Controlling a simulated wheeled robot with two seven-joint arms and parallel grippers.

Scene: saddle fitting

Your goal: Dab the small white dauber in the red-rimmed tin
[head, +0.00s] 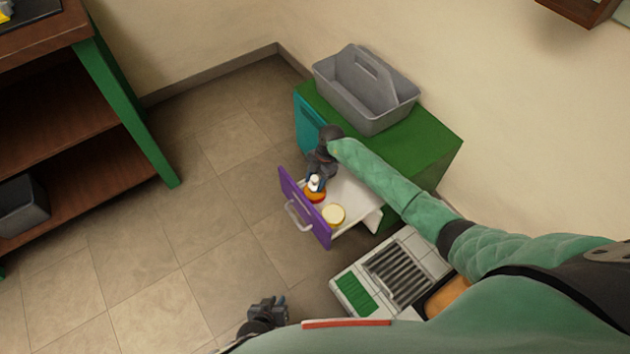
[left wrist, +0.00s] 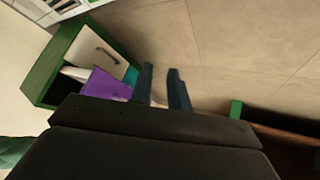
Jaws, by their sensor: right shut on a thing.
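The red-rimmed tin (head: 315,195) stands inside the pulled-out drawer with the purple front. My right gripper (head: 316,184) points down over this tin and is shut on the small white dauber (head: 315,181). The dauber is at or just above the tin's opening; I cannot tell whether it touches the contents. The gripper and dauber hide part of the tin. My left gripper (head: 280,304) is low over the floor, away from the drawer. Its two fingers (left wrist: 164,90) stand apart with nothing between them in the left wrist view.
A cream-topped, yellow-rimmed tin (head: 334,214) sits in the drawer (head: 352,197) near the red-rimmed one. A grey tote (head: 348,98) stands on the green cabinet (head: 433,142). A brown shelf unit with a green post (head: 125,110) is at left. The floor between is clear.

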